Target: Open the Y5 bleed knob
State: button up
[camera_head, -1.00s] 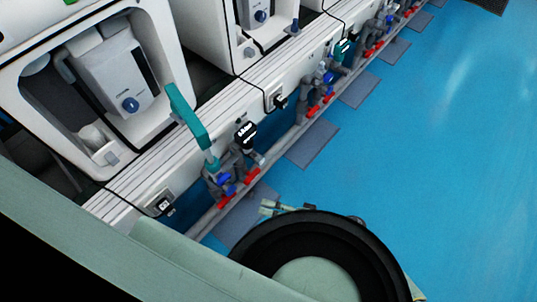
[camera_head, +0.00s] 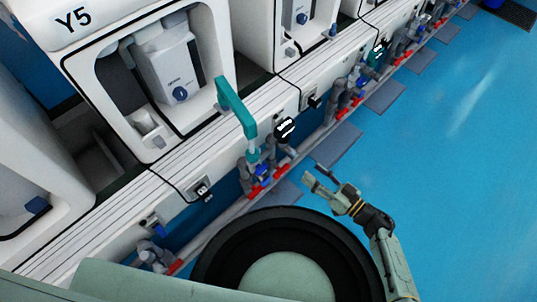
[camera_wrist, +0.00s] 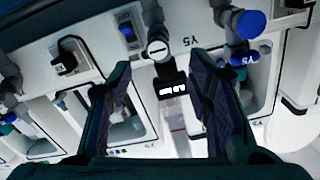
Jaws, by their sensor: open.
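The Y5 sign (camera_head: 73,18) is on the upper left unit in the head view. Below that unit, a valve cluster on the pipe carries blue knobs (camera_head: 262,172) and red handles (camera_head: 255,192). My gripper (camera_head: 316,176) is right of this cluster, apart from it, over the blue floor. In the wrist view my gripper (camera_wrist: 165,88) has its two dark fingers spread, with nothing between them touching. I cannot tell which knob is the bleed knob.
The black gauge (camera_wrist: 172,88) also shows between my fingers in the wrist view. Similar valve clusters line the wall. The blue floor (camera_head: 440,180) at right is clear.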

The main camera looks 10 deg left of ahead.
aim_at(296, 157)
jog(key=p+x, duration=0.2)
jog(key=x, duration=0.8)
jog(key=shift+w+a, duration=0.15)
jog(key=shift+w, duration=0.25)
jog(key=shift+c, duration=0.4)
grip_shut()
